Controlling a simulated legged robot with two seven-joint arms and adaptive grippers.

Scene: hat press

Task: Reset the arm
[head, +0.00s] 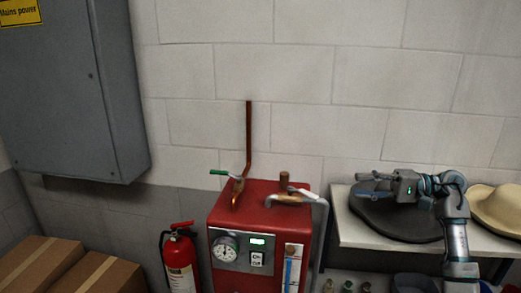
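My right arm comes up from the lower right, in front of a shelf. Its gripper (366,185) points left and hangs over a dark hat (405,225) on the shelf. The two fingers look spread apart, with nothing visible between them. Whether the gripper touches the hat cannot be told. My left gripper is not in view. A red machine (262,215) stands to the left of the gripper, with a gauge (225,248), a lit green display and a switch box on its front.
The shelf (352,232) also holds a tan hat (499,208) at the right. A fire extinguisher (180,262) stands left of the machine. Cardboard boxes (105,275) are at the lower left, below a grey cabinet (70,90). A copper pipe (249,135) rises behind the machine.

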